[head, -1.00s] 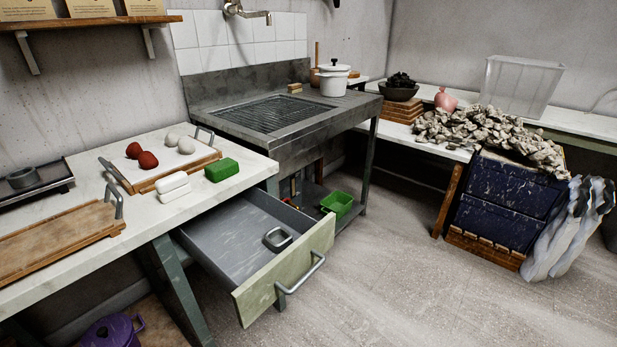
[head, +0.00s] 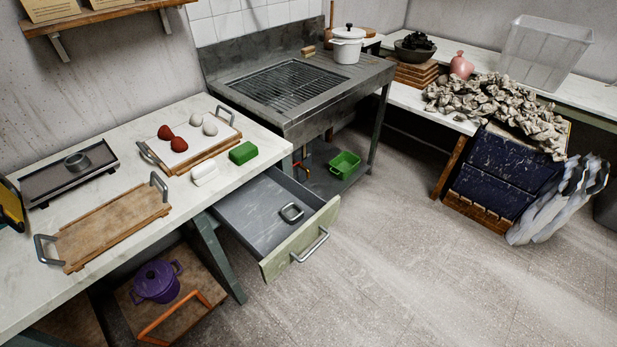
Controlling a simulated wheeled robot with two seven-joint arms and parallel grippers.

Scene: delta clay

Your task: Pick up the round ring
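A round grey ring (head: 77,161) lies on a dark tray (head: 45,191) with raised rails, at the left of the white worktop in the head view. A second grey ring (head: 291,212), squarish with rounded corners, lies in the open drawer (head: 252,214) below the worktop. Neither of my grippers is in view.
A wooden tray (head: 112,228) with metal handles lies in front of the dark tray. A board (head: 204,151) holds red and grey lumps; white and green blocks (head: 243,153) sit beside it.

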